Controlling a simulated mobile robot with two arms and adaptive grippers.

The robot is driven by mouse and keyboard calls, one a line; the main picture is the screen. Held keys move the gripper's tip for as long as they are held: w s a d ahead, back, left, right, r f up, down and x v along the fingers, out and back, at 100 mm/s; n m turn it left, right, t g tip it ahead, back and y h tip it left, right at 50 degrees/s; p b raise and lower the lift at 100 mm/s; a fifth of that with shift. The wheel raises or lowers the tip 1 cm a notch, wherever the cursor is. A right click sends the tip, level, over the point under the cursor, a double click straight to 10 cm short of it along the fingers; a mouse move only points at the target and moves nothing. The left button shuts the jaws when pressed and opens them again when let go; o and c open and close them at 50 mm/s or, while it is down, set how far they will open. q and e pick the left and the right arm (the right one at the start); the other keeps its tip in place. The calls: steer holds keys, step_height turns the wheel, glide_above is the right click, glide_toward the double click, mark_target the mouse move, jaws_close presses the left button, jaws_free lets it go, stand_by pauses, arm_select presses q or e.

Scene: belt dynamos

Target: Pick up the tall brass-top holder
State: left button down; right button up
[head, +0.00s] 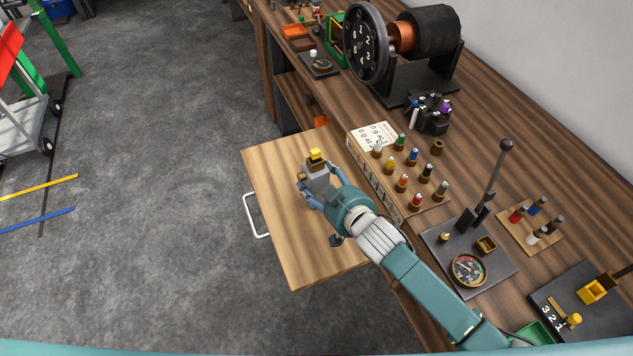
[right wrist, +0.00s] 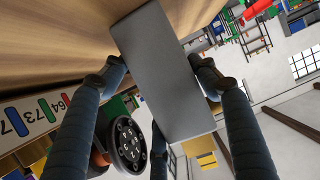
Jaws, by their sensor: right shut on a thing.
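The tall brass-top holder (head: 317,177) is a grey block with a yellow brass-coloured top. It is over the light wooden pull-out board in the head view. My right gripper (head: 318,190) is shut on its grey body. In the right wrist view the grey body (right wrist: 165,75) lies between the blue fingers, with the yellow top (right wrist: 202,158) at its lower end. I cannot tell whether its base touches the board. My left gripper is not in view.
The pull-out board (head: 275,220) is otherwise mostly clear, with a white handle (head: 256,215) on its left edge. The bench to the right holds a rack of coloured pegs (head: 410,185), a dial wheel machine (head: 366,42) and a lever plate with a gauge (head: 468,270).

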step_height(320, 180, up, 20)
steer(key=shift+r+b, duration=0.1)
steer(key=shift+b, duration=0.5)
steer(key=shift+f+b, duration=4.55)
steer(key=shift+f, duration=4.85)
steer(key=shift+f, duration=0.15)
steer(key=shift+s+f, duration=0.1)
steer(key=shift+f, duration=0.2)
